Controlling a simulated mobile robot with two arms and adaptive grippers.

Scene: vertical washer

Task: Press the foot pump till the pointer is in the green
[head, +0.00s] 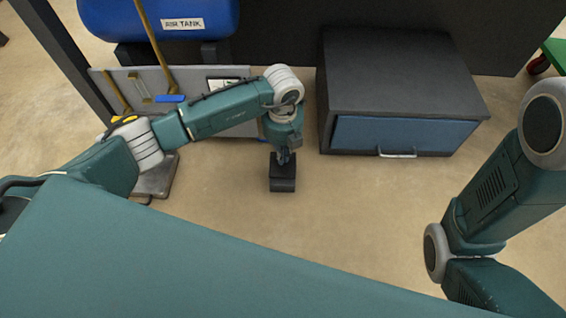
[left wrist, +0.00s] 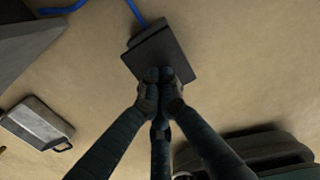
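The foot pump (head: 283,184) is a small black block with a flat pedal on the floor in the head view. In the left wrist view the pump's dark square pedal (left wrist: 165,50) has a blue hose at its far end. My left gripper (head: 283,157) points down at the pump. In the left wrist view my left gripper (left wrist: 160,75) has its fingertips together over the near part of the pedal, with nothing seen between them. I cannot tell whether they touch it. My right gripper is out of view. No readable gauge pointer shows.
A blue air tank (head: 200,18) stands at the back left, above a grey panel (head: 235,72). A dark cabinet (head: 400,75) with a blue drawer stands right of the pump. A grey plate-like object (head: 158,180) lies on the floor at left. Floor in front of the cabinet is clear.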

